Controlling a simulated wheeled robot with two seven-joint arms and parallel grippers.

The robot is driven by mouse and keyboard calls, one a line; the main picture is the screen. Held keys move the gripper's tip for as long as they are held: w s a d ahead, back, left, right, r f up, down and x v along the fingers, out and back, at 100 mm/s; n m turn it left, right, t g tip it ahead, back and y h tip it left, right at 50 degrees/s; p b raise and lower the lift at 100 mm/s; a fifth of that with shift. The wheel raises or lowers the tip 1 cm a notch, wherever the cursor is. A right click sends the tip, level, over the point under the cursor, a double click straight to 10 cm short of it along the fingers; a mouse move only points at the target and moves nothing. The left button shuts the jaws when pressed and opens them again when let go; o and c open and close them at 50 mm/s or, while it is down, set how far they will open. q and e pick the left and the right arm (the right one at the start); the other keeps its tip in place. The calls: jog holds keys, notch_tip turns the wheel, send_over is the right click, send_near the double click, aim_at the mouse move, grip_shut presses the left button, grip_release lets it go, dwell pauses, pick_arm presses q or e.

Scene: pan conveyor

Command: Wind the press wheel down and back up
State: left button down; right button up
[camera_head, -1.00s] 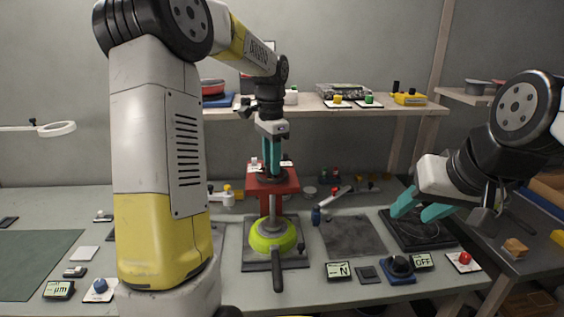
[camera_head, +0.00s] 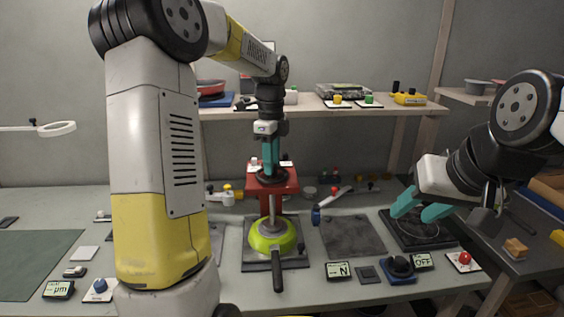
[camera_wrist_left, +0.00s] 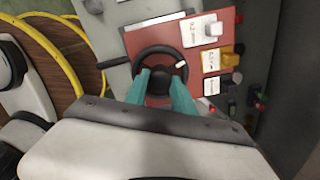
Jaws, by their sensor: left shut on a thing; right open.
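The red press (camera_head: 291,184) stands on the table with a black handwheel (camera_head: 260,176) on its top. A grey screw shaft runs down from the press to a yellow-green pan (camera_head: 264,236) with a dark handle, lying on a grey plate below. My left gripper (camera_head: 271,168) points straight down at the wheel. In the left wrist view its teal fingers (camera_wrist_left: 163,90) are closed over the hub of the wheel (camera_wrist_left: 141,62), whose rim shows around them. A white mark shows on the rim. My right gripper (camera_head: 422,211) is open and empty, above the dark tray at the right.
A dark tray (camera_head: 391,217) lies below my right gripper. A red button (camera_head: 465,258), a knob box (camera_head: 400,268) and small displays line the front right. A wooden shelf (camera_head: 306,107) crosses behind the press. A dark mat (camera_head: 352,236) lies bare right of the pan.

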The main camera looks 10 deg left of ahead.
pick_arm(q)
jog(key=shift+m, duration=0.6)
jog(key=c, duration=1.1)
grip_release()
jog(key=shift+o, duration=0.2)
notch_tip(320, 180, up, 8)
jog(key=shift+f, duration=0.2)
jog(key=shift+r, duration=0.1)
